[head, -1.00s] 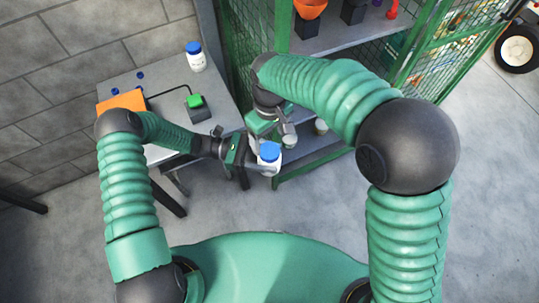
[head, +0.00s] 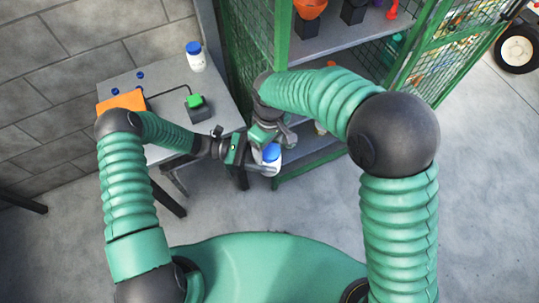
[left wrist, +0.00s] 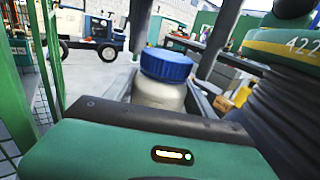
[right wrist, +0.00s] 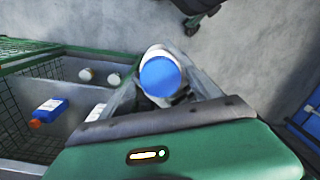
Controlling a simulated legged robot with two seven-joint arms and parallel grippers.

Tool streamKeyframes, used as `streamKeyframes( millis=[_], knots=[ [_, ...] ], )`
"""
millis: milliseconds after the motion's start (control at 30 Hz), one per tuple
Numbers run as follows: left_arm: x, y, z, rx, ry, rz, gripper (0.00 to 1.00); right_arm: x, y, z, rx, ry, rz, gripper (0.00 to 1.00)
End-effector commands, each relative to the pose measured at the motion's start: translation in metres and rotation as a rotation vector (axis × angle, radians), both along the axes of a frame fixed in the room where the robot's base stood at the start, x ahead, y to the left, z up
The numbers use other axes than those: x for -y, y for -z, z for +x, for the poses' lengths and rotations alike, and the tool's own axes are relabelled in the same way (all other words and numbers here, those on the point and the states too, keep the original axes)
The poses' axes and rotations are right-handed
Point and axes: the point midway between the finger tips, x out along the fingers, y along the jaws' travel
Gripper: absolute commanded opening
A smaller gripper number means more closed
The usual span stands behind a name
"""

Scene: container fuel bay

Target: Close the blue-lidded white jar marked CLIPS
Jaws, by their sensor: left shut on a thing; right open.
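A white jar with a blue lid (head: 271,153) is held upright in my left gripper (head: 262,163), in front of the shelf unit. In the left wrist view the jar (left wrist: 160,95) stands between the fingers with its lid on top; I cannot tell how tightly the lid sits. My right gripper (right wrist: 162,85) is open, with its fingers on either side of the blue lid (right wrist: 160,77), seen from above. In the head view it partly covers the lid. No CLIPS marking is readable. A second blue-lidded white jar (head: 196,58) stands on the table.
The grey table (head: 170,82) at left holds an orange thing (head: 122,101), small blue pieces and a black box with a green button (head: 196,104). A green mesh shelf unit (head: 282,70) stands close behind my grippers.

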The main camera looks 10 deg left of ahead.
Motion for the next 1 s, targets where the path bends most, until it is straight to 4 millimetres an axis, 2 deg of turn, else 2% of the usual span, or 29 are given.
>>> streamKeyframes(
  millis=[333,833,1000],
  knots=[
    [0.0002,-0.0007,0.0,0.001,0.0,-0.001,0.0,0.0002,0.0057,-0.0004,0.0,0.0,0.0,0.72],
    [0.0002,-0.0006,-0.0001,0.0,0.001,-0.001,0.0,0.0003,0.0053,-0.0001,0.0,0.001,0.0,0.07],
    [0.0001,-0.0005,-0.0002,0.0,0.001,-0.001,0.0,0.0002,0.0053,0.0,0.0,0.063,-0.001,0.05]
  ],
)
